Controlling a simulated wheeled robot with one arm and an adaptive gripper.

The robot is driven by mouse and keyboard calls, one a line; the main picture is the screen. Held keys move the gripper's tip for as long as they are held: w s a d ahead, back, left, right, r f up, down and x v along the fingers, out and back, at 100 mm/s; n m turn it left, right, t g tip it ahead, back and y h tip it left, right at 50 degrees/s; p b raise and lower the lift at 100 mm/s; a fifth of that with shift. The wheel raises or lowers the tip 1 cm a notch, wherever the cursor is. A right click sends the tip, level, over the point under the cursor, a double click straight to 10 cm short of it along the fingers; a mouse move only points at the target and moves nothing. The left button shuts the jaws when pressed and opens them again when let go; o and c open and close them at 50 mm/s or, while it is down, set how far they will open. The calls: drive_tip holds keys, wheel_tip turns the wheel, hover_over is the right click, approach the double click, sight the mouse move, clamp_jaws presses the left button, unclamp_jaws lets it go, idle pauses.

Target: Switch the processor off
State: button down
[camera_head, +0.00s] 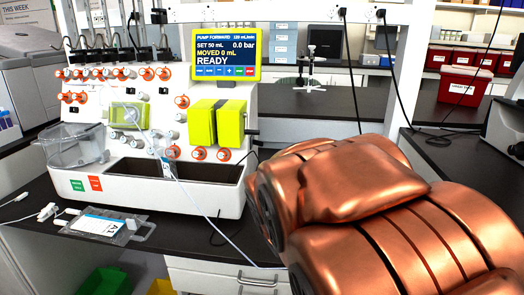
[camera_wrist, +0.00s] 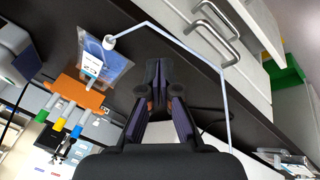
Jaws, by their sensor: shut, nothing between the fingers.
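The processor is a white benchtop machine (camera_head: 150,190) at the left of the head view, with orange-ringed knobs and yellow-green pump blocks. Its lit yellow-framed screen (camera_head: 226,54) reads READY, SET 50 mL, MOVED 0 mL, 0.0 bar. On its lower left front are a green patch (camera_head: 77,185) and a red patch (camera_head: 95,183); their lettering is too small to read. My gripper (camera_wrist: 158,72) shows in the wrist view, with its dark fingers together and empty, over the dark bench. In the head view my copper arm fills the lower right and the gripper is hidden.
A clear bag with a white label (camera_head: 98,225) lies on the bench before the machine. A thin tube (camera_head: 205,215) runs from the machine across the bench front. Drawers with metal handles (camera_head: 258,279) are below. A red box (camera_head: 465,80) stands on the back bench.

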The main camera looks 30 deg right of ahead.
sight(258, 143)
drive_tip(key=w+d+r+n+t+h+b, duration=0.1)
drive_tip(key=w+d+r+n+t+h, duration=0.1)
drive_tip(key=w+d+r+n+t, duration=0.55)
drive_tip(key=w+d+r+n+t+h+b, duration=0.1)
drive_tip(key=w+d+r+n+t, duration=0.25)
drive_tip(key=w+d+r, duration=0.7)
drive_tip(key=w+a+f+n+t+y, duration=0.2)
drive_tip(key=f+n+y, duration=0.4)
drive_tip(key=n+y, duration=0.3)
drive_tip(key=shift+w+a+f+n+t+y, duration=0.2)
drive_tip(key=shift+w+a+n+t+y, duration=0.15)
drive_tip(key=shift+a+t+y, duration=0.25)
drive_tip(key=shift+d, duration=0.1)
drive_tip(key=w, duration=0.3)
drive_tip(key=w+a, duration=0.1)
drive_tip(key=w, duration=0.2)
drive_tip(key=w+a+b, duration=0.1)
drive_tip(key=w, duration=0.2)
drive_tip(key=shift+w, duration=0.4)
